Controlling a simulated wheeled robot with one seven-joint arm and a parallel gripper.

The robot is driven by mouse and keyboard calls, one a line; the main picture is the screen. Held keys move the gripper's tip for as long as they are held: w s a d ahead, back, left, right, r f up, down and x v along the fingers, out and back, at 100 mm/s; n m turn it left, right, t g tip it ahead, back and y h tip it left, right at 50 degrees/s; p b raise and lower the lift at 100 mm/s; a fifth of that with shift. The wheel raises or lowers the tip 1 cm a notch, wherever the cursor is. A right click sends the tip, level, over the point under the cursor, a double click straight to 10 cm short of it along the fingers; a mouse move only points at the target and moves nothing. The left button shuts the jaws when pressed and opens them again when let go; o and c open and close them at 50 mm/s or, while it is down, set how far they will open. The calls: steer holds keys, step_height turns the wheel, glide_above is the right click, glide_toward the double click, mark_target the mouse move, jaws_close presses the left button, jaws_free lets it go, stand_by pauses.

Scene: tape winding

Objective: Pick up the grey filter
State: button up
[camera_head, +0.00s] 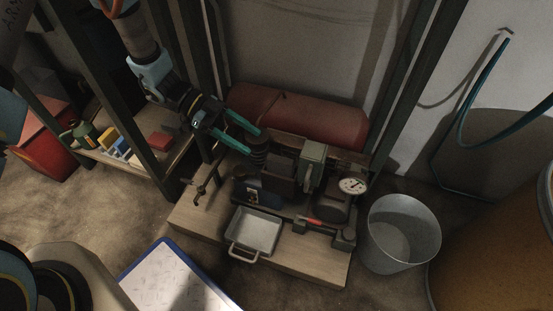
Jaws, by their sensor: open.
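My gripper (253,141) has two teal fingers spread apart and comes in from the upper left. It is open, with nothing visible held between the fingers. A dark grey ribbed cylinder (259,157) stands upright just by the fingertips, at the back left of the machine on the wooden board; it may be the grey filter, but I cannot be sure. Its top is close to the fingertips, and I cannot tell whether they touch. A grey-green block (313,154) stands farther right on the machine.
The wooden board (200,220) carries the machine, a dial gauge (353,186), a metal tray (255,231) and a red-handled tool (312,221). A metal bucket (402,232) stands to the right. A red cylinder (310,115) lies behind. Dark frame posts (125,110) rise at left.

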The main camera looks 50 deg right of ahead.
mark_target(275, 158)
steer(key=b+x, duration=0.4)
steer(key=x, duration=0.6)
steer(key=shift+s+f, duration=0.3)
steer(key=shift+f, duration=0.05)
jaws_close()
